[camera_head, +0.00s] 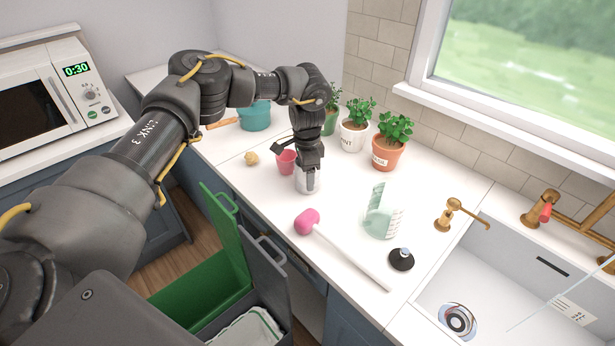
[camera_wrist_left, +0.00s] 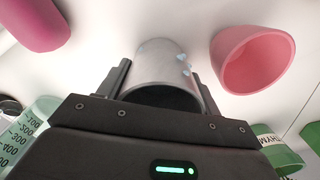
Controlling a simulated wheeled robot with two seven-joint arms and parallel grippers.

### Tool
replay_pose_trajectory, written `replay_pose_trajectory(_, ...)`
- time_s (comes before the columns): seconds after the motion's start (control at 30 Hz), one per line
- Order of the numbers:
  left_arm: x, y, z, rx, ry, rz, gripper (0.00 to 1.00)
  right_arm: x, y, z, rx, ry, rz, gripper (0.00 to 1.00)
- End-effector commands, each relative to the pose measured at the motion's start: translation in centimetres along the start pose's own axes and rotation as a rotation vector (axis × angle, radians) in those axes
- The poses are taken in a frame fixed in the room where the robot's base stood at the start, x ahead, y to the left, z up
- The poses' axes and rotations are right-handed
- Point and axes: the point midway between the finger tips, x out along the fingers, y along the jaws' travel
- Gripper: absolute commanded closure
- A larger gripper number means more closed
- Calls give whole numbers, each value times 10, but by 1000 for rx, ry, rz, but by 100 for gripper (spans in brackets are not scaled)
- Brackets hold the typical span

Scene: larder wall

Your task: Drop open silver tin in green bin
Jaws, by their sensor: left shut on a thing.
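The open silver tin (camera_head: 307,183) stands upright on the white counter under my left gripper (camera_head: 308,172). In the left wrist view the tin (camera_wrist_left: 165,62) sits between the two fingers of the left gripper (camera_wrist_left: 160,88), its dark open mouth facing the camera. The left gripper is shut on it. The green bin (camera_head: 207,290) is in a pulled-out drawer below the counter edge, at the lower left of the tin, with its inside visible. My right gripper is not in view.
A pink cup (camera_head: 286,162) stands close beside the tin. Potted herbs (camera_head: 388,150) stand behind. A grey bin (camera_head: 268,275) adjoins the green one.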

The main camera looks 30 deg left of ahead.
Motion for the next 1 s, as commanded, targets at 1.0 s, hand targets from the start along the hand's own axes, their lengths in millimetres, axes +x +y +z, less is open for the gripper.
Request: replay_pose_trajectory(1.0, -49, 15, 6, 3, 4, 0, 61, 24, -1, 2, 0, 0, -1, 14)
